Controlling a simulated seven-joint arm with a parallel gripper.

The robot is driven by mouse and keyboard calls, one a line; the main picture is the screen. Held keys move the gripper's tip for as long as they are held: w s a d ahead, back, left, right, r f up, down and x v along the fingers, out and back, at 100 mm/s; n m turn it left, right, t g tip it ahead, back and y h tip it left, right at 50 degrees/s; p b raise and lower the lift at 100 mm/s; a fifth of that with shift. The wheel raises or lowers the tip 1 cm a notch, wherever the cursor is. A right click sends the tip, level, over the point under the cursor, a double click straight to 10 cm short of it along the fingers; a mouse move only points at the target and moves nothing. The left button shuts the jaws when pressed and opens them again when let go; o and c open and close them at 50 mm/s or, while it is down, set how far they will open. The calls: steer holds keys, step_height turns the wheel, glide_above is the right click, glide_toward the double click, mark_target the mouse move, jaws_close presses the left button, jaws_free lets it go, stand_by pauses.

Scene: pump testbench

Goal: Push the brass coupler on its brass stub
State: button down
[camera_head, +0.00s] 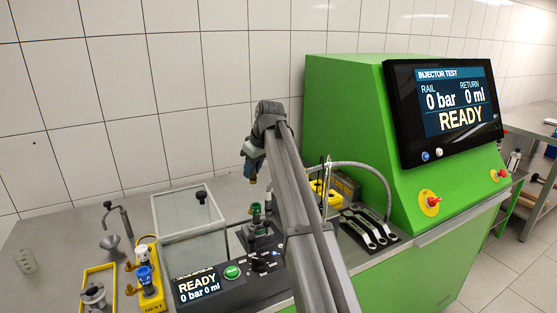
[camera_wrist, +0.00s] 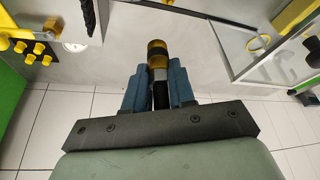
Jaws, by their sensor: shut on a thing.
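My gripper (camera_head: 252,166) is above the bench in the head view, over the area left of the green machine. In the wrist view its two blue fingers (camera_wrist: 157,90) are shut on the brass coupler (camera_wrist: 157,50), a short cylinder with a dark band and a grey lower part between the fingers. The coupler's brass end (camera_head: 250,179) shows below the fingers in the head view and touches nothing there. Below and slightly right stands a green fitting (camera_head: 256,209) on a dark block. I cannot clearly tell which part is the brass stub.
A clear-walled box (camera_head: 185,222) stands left of the dark block. A black control panel (camera_head: 215,284) reading READY lies in front. A yellow rack with a blue-capped part (camera_head: 146,280) is at left. Wrenches (camera_head: 368,229) and a grey hose (camera_head: 375,170) are right of my arm.

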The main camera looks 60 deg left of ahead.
steer(key=shift+s+d+f+m+t, duration=0.3)
steer(key=shift+s+d+f+m, duration=0.6)
steer(key=shift+d, duration=0.2)
steer(key=shift+f, duration=2)
steer(key=shift+f, duration=1.5)
stand_by(0.5)
steer(key=c, duration=0.9)
jaws_free()
steer(key=shift+o, duration=0.2)
